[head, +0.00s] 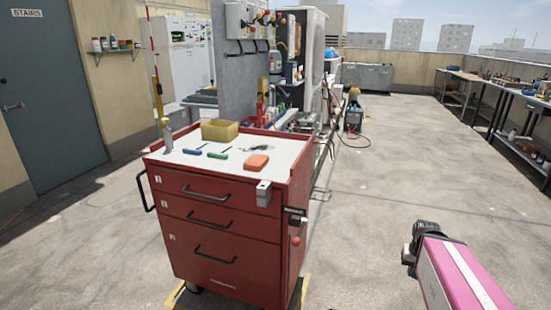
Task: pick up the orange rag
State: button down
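The orange rag (256,162) lies as a small folded pad on the white top of the red tool cart (222,217), near its front right. In the head view my arm is at the lower right, to the right of the cart and apart from it. The dark end of my gripper (409,254) shows there, pointing left. Its fingers are too small and turned away to tell whether they are open or shut. Nothing is visibly held.
A yellow bin (220,130), a blue marker (192,152), a green marker (218,156) and a grey bottle (167,136) stand or lie on the cart top. Open floor (385,170) lies right of the cart.

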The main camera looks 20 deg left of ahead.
aim_at(256, 163)
jog(key=k+j+u, duration=0.2)
jog(key=u, duration=0.15)
jog(key=k+j+u, duration=0.15)
jog(key=j+u, duration=0.55)
jog(key=k+j, duration=0.05)
jog(key=j, duration=0.05)
